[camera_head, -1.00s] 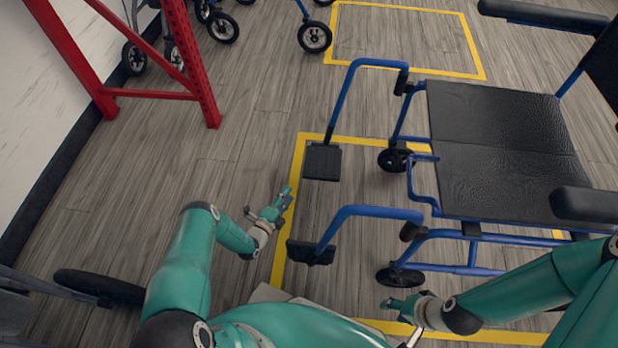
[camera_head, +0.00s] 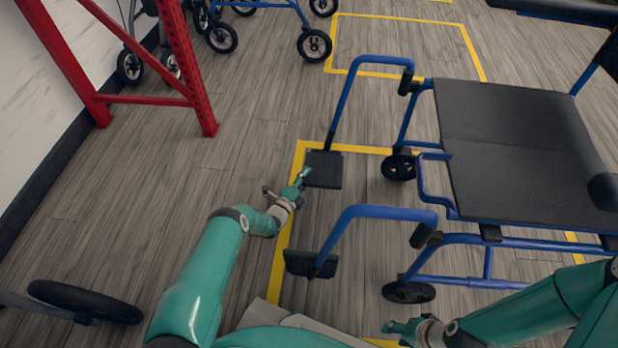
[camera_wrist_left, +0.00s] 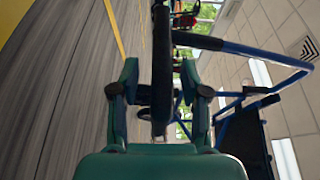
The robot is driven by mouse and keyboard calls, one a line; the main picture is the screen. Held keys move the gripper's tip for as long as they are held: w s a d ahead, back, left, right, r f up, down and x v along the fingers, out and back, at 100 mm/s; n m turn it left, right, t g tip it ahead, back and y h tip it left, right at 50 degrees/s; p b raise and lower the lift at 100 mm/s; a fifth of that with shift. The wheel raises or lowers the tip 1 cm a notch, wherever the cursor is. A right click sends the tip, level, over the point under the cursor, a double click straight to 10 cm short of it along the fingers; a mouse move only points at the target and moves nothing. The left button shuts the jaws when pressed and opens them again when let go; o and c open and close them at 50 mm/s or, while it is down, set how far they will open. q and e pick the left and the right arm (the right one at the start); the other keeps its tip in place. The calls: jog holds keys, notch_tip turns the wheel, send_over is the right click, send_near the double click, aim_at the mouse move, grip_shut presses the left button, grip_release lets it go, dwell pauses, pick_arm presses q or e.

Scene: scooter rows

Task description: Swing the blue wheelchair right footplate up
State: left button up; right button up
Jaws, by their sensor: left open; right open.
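The blue wheelchair (camera_head: 520,140) faces left in the head view. Its right footplate (camera_head: 323,170), a flat black plate, hangs on the farther blue leg tube and lies flat. The nearer footplate (camera_head: 310,264) is also down. My left gripper (camera_head: 297,184) is open at the left edge of the right footplate. In the left wrist view the footplate (camera_wrist_left: 162,65) shows edge-on as a dark upright strip between the two open fingers; I cannot tell whether they touch it. My right gripper (camera_head: 392,327) is open and empty, low beside the wheelchair's near front caster (camera_head: 408,292).
A red metal frame (camera_head: 190,70) stands at the upper left by the white wall. Other wheeled walkers (camera_head: 314,45) stand at the back. A dark wheel (camera_head: 85,300) is at the lower left. Yellow tape marks bays on the wood floor, which is clear left of the footplates.

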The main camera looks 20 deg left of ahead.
pick_arm(q)
jog(key=shift+w+d+b, duration=0.15)
jog(key=shift+w+b, duration=0.3)
jog(key=shift+w, duration=0.8)
grip_shut()
jog(key=shift+d, duration=0.1)
